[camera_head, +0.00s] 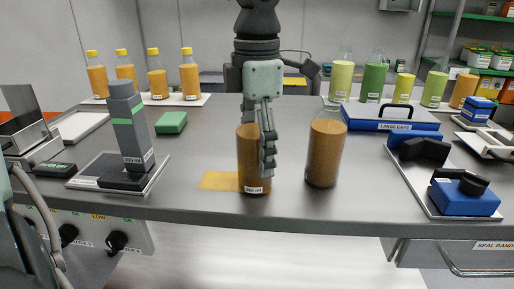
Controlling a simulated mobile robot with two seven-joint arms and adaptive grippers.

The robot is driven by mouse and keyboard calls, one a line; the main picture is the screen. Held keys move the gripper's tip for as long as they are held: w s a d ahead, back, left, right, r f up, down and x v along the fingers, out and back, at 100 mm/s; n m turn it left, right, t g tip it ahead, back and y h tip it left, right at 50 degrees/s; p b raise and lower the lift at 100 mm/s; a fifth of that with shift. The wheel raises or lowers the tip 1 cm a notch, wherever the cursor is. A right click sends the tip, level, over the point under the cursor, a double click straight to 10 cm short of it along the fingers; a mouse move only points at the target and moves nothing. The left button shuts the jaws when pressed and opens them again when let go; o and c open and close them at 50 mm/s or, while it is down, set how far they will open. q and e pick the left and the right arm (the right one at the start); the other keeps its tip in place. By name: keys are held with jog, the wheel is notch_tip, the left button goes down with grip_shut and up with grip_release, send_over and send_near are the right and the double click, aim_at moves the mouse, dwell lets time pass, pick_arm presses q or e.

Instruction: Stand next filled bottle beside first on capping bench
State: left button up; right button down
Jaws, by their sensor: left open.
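A bottle filled with orange-brown liquid (248,172) stands upright on the grey bench, left of centre, at the right edge of a yellow square (218,181). A second orange-brown bottle (323,155) stands upright to its right, with a clear gap between them; its clear neck shows no cap. My left gripper (268,150) comes down from above, with its fingers pointing down in front of the left bottle's right side. It is open, and its fingers overlap the bottle in the picture; I cannot tell whether they touch it. The gripper hides that bottle's neck. My right gripper is not in view.
A grey block tower (130,130) stands at left, with a green block (171,122) beyond it. Yellow-capped orange bottles (158,82) stand back left; green bottles (373,82) stand back right. A blue large-caps box (392,124) and a tray (425,192) occupy the right.

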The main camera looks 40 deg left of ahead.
pick_arm(q)
notch_tip(320, 180, up, 12)
jog(key=shift+r, duration=0.1)
dwell(0.5)
